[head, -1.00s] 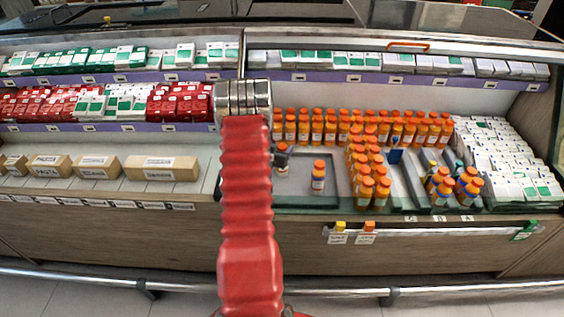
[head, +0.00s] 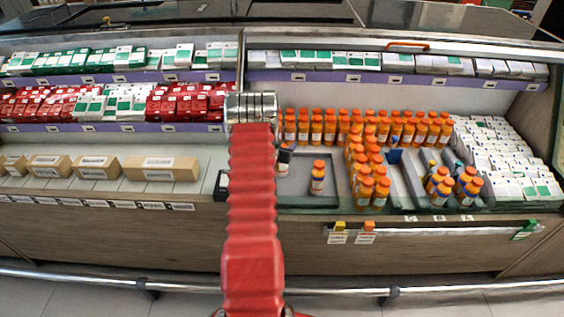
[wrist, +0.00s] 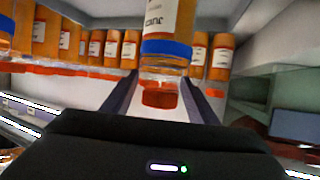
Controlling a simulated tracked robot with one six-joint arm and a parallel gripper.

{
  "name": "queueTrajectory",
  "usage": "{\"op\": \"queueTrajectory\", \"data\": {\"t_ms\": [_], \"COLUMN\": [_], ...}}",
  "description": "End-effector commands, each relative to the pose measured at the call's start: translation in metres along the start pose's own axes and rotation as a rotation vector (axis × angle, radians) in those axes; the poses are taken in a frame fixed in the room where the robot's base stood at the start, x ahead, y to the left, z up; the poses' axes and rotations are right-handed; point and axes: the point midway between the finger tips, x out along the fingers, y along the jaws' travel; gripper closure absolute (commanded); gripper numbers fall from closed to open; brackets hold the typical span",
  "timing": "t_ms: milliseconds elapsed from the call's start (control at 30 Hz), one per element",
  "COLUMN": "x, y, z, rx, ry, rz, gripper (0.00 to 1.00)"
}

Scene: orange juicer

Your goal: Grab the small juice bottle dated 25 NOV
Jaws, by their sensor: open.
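In the wrist view my gripper (wrist: 158,100) is open, with dark fingers spread left and right. A juice bottle (wrist: 166,22) with a white label and a blue band stands just beyond and between the fingertips; its top is cut off. The label's date is not legible. In the head view, my red arm hides most of the gripper. A lone orange-capped bottle (head: 317,178) stands upright on the grey tray (head: 294,188), right of my arm. I cannot tell whether it is the bottle in the wrist view.
Rows of orange-capped bottles (head: 365,170) stand behind and right of the tray. A few bottles (head: 441,190) stand further right, near white and green cartons (head: 520,165). Brown boxes (head: 162,168) lie at left. A metal rail (head: 450,289) runs along the front.

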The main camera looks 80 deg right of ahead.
Motion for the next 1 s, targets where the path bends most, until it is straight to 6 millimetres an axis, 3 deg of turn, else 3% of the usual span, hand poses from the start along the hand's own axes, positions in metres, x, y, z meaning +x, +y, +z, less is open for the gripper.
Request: {"op": "queueTrajectory", "data": {"t_ms": [567,1000], "x": [0.0013,0.0012], "y": [-0.0002,-0.0001], "z": [-0.0003,-0.0004], "rx": [0.000,0.000], "ry": [0.000,0.001], "rz": [0.000,0.000], "gripper": [0.47,0.78]}}
